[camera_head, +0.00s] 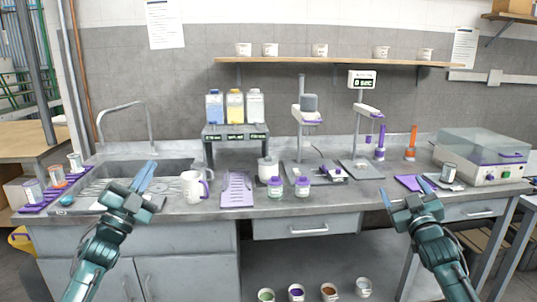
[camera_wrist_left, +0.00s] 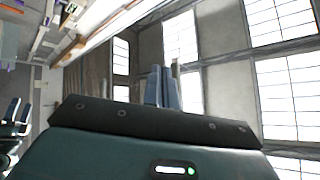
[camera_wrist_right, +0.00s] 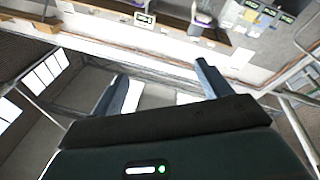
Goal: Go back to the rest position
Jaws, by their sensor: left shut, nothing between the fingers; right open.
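My left gripper (camera_head: 146,177) is at the left in the head view, in front of the sink edge, with its fingers together and pointing up and away. In the left wrist view its fingers (camera_wrist_left: 163,88) are close together with nothing between them. My right gripper (camera_head: 405,195) is at the right in the head view, in front of the bench edge, with its fingers apart. In the right wrist view its fingers (camera_wrist_right: 160,90) are wide apart and empty. The brush named by the scene cannot be made out with certainty.
A sink (camera_head: 150,170) is at the left. Several small pots stand on the floor level below. The front middle is free.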

